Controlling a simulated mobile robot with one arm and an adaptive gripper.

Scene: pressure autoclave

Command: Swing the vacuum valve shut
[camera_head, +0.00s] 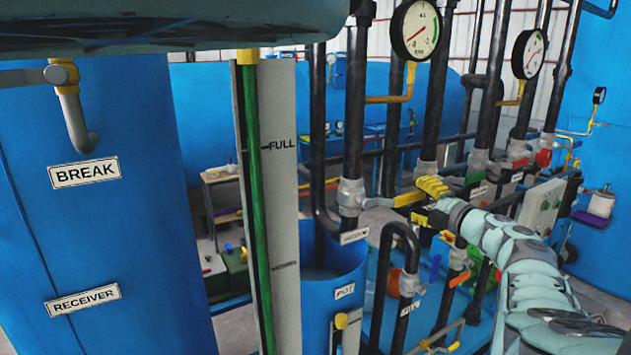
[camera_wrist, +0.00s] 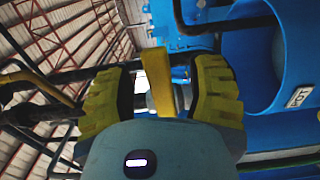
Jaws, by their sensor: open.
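A grey valve body (camera_head: 350,196) sits on a black vertical pipe in the head view, with a yellow lever (camera_head: 407,199) pointing right from it. The small label (camera_head: 354,236) below it is too small to read surely; I take this to be the vacuum valve. My gripper (camera_head: 427,203) is at the lever's free end, its yellow fingers on either side. In the wrist view the yellow lever (camera_wrist: 156,78) stands between the two open, ribbed fingers of my gripper (camera_wrist: 168,92), with gaps visible on both sides. The lever's far end is partly hidden by my gripper.
Pressure gauges (camera_head: 415,30) hang above on black pipes. A blue pot (camera_head: 335,300) stands below the valve. A white level board marked FULL (camera_head: 281,170) and a blue receiver tank (camera_head: 130,240) stand left. Other pipes and an orange lever (camera_head: 434,268) crowd the space below my gripper.

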